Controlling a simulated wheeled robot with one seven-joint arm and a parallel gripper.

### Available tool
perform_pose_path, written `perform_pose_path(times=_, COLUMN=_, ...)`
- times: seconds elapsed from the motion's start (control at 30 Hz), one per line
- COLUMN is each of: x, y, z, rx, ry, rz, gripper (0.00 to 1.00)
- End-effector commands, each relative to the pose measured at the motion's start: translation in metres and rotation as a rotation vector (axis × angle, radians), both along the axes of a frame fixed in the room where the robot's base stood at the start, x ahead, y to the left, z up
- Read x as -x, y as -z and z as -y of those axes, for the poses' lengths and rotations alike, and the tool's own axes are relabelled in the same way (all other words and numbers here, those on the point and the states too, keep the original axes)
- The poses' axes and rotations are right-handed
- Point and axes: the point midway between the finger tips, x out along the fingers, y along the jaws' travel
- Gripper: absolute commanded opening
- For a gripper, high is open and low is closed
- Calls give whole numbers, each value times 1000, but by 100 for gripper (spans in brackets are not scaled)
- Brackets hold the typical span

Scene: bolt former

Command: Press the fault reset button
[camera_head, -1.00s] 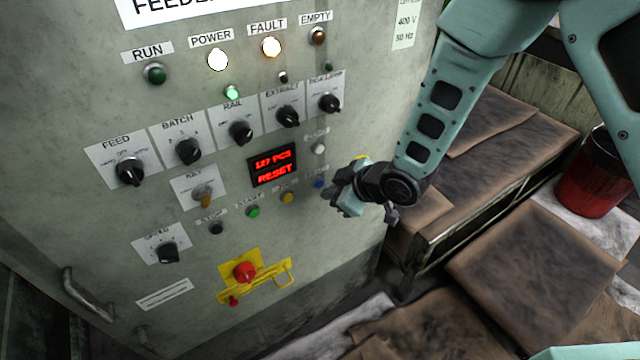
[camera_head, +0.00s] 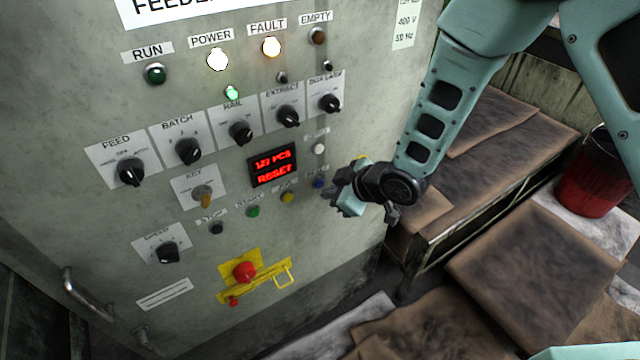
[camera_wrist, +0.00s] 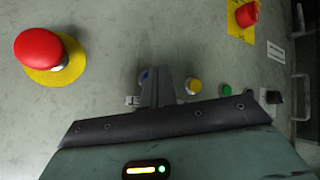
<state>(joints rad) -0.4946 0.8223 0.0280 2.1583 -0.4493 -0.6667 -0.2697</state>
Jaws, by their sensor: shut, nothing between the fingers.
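A small blue button (camera_head: 318,183) sits at the right end of the lower button row on the panel; its label is too blurred to read. It also shows in the wrist view (camera_wrist: 145,74), partly covered by my fingers. My gripper (camera_head: 334,193) is shut and empty, its fingertips close beside the blue button. In the wrist view my shut fingers (camera_wrist: 158,84) point at the panel just right of the button; I cannot tell whether they touch anything. The red display (camera_head: 273,165) reads a piece count and RESET.
A yellow button (camera_head: 287,197) and a green button (camera_head: 253,211) lie left of the blue one; a white button (camera_head: 319,149) is above it. A red emergency stop (camera_head: 245,271) is lower left. A large red mushroom button (camera_wrist: 38,48) is left in the wrist view.

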Motion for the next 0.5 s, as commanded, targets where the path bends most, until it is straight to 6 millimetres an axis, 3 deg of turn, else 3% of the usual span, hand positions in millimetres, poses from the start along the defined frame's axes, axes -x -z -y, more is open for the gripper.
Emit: perform_pose_path(times=0.5, x=-6, y=0, z=-4, rx=0, ry=1, rz=1, gripper=0)
